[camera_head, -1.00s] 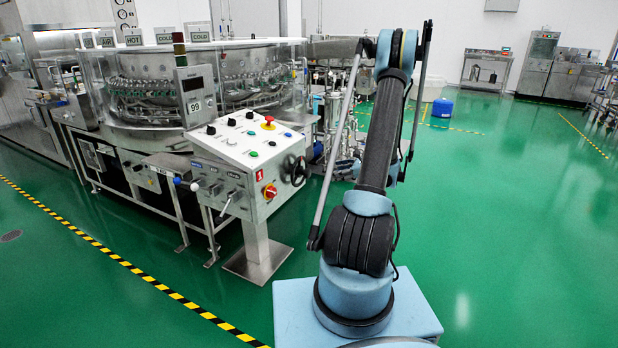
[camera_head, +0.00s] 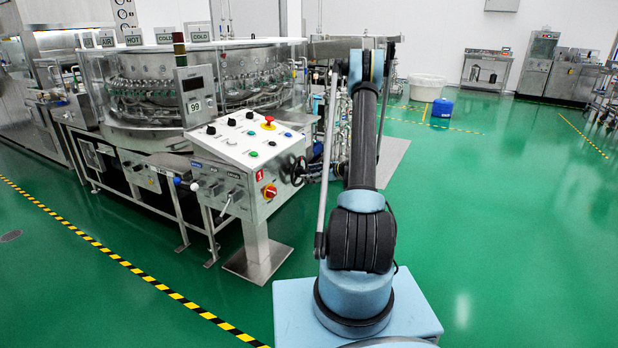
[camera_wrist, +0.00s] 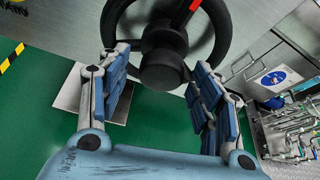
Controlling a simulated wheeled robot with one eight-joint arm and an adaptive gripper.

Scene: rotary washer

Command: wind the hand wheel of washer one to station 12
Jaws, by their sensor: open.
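The black hand wheel (camera_head: 291,172) is on the right side of the sloped control panel of the washer (camera_head: 130,135); the panel carries a red label with a 1. In the wrist view the wheel (camera_wrist: 113,22) fills the top middle, with a thick dark hub knob and a red mark on a spoke at the upper right. My gripper (camera_wrist: 163,72) is open, its blue-padded fingers apart on either side of the hub and in front of the wheel's lower part. I cannot tell whether they touch it. In the head view my arm largely hides the gripper.
The control panel (camera_head: 246,140) has buttons, a red emergency stop and a red rotary switch (camera_head: 270,191). A post display (camera_head: 195,88) reads 99. Pipework (camera_wrist: 290,130) stands right of the wheel in the wrist view. Green floor is clear to the right of my arm.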

